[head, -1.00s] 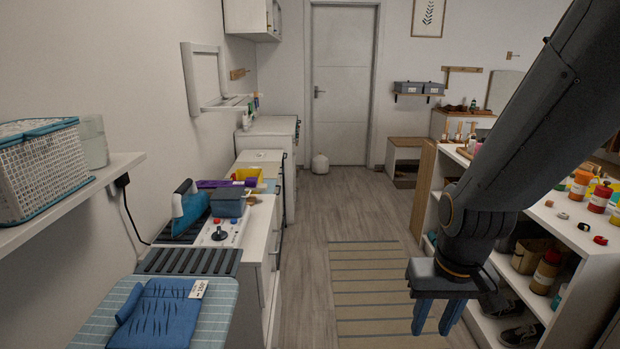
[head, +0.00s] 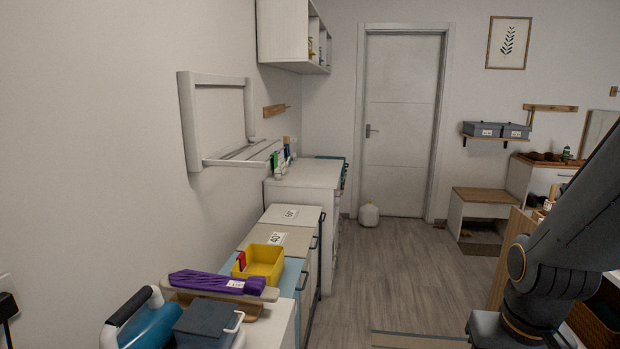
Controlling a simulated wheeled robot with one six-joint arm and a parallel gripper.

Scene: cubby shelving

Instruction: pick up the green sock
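No green sock can be made out in the head view.
A low row of cabinets (head: 285,240) runs along the left wall, bearing a yellow bin (head: 262,262), a purple bundle (head: 215,282) and a blue iron (head: 140,322). A bench (head: 487,195) stands right of the door (head: 400,110).

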